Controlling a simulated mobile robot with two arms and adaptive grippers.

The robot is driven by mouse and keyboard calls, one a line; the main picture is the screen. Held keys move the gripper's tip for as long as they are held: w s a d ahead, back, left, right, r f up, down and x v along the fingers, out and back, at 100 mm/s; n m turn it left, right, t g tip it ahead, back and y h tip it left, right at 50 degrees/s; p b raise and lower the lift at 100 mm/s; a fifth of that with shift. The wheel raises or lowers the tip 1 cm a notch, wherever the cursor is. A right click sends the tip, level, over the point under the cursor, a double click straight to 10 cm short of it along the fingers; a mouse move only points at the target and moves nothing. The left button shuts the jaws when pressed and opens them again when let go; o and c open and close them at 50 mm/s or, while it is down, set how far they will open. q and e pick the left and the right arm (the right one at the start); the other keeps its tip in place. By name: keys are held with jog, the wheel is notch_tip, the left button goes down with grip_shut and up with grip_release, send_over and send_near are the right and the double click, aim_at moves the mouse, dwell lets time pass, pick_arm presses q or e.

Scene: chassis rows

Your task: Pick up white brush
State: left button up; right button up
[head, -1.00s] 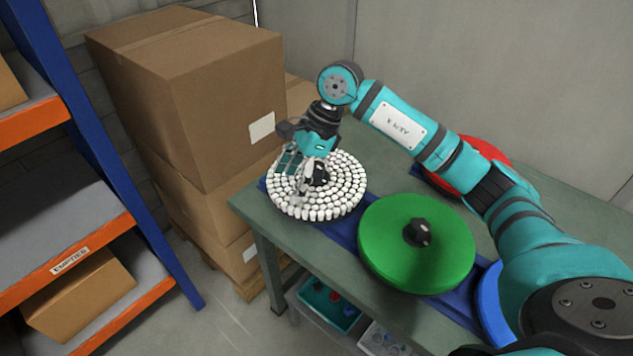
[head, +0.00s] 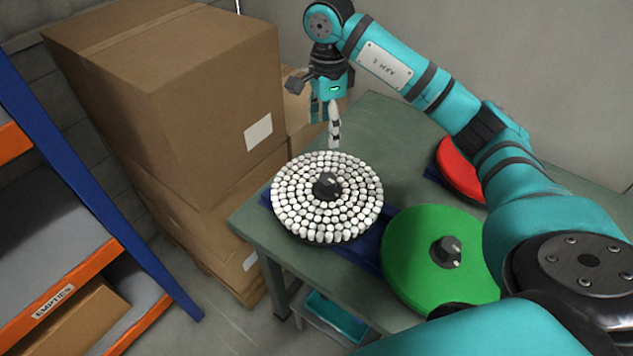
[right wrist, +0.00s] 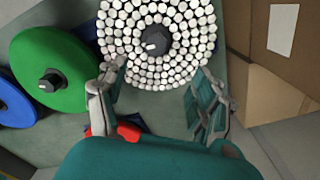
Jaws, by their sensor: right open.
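The white brush (head: 293,203), a round disc covered in short white tufts with a black hub (head: 326,186) in its middle, lies on the workbench near its left end. It also shows at the top of the right wrist view (right wrist: 125,55). My right gripper (head: 328,130) is raised just beyond the brush in the head view. My left gripper is not in view.
A green brush (head: 420,255) lies right of the white one, and a red brush (head: 458,170) lies behind it. A blue brush (right wrist: 14,105) shows in the right wrist view. Stacked cardboard boxes (head: 170,110) stand left of the workbench (head: 385,115), near a shelf rack (head: 60,250).

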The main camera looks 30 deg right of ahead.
jog(key=p, duration=0.2)
send_over(326, 178)
jog(key=f, duration=0.7)
jog(key=shift+s+f, duration=0.25)
jog(key=shift+f, duration=0.15)
jog(key=f, duration=0.2)
jog(key=f+p, duration=0.1)
jog(key=shift+w, duration=0.25)
jog(key=shift+s+f+p, duration=0.1)
jog(key=shift+f+p, duration=0.3)
jog(key=shift+f, duration=0.35)
notch_tip(326, 178, down, 4)
jog(key=shift+r+p, duration=0.15)
jog(key=shift+p, duration=0.65)
jog(key=shift+f, duration=0.45)
jog(key=c, duration=1.4)
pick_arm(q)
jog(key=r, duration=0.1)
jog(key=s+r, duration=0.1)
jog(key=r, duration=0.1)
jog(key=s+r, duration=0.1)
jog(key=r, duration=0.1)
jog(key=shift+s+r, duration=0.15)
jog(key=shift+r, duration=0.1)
